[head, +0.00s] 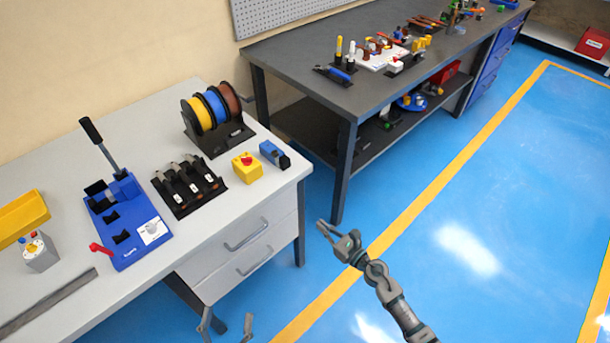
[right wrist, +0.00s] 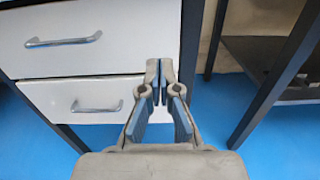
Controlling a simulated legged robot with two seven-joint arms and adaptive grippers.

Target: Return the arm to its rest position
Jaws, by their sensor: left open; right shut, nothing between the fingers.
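My right gripper (head: 338,238) is in the middle of the head view, its arm coming in from the lower right. It is over the blue floor, right of the white workbench's drawers, and holds nothing. In the right wrist view its fingers (right wrist: 160,80) are together and empty, in front of the drawer fronts. My left gripper (head: 227,322) shows only by its two fingertips at the bottom edge of the head view. They are spread apart and empty, below the drawers. The blue bender (head: 128,222) with its black lever stands on the white workbench (head: 105,292), apart from both grippers.
Cable spools (head: 212,108), a yellow button box (head: 247,168) and a black tool holder (head: 188,187) stand on the white bench. The drawers (head: 245,243) have protruding handles. A dark workbench (head: 300,65) stands behind. The floor (head: 490,200) at right is clear.

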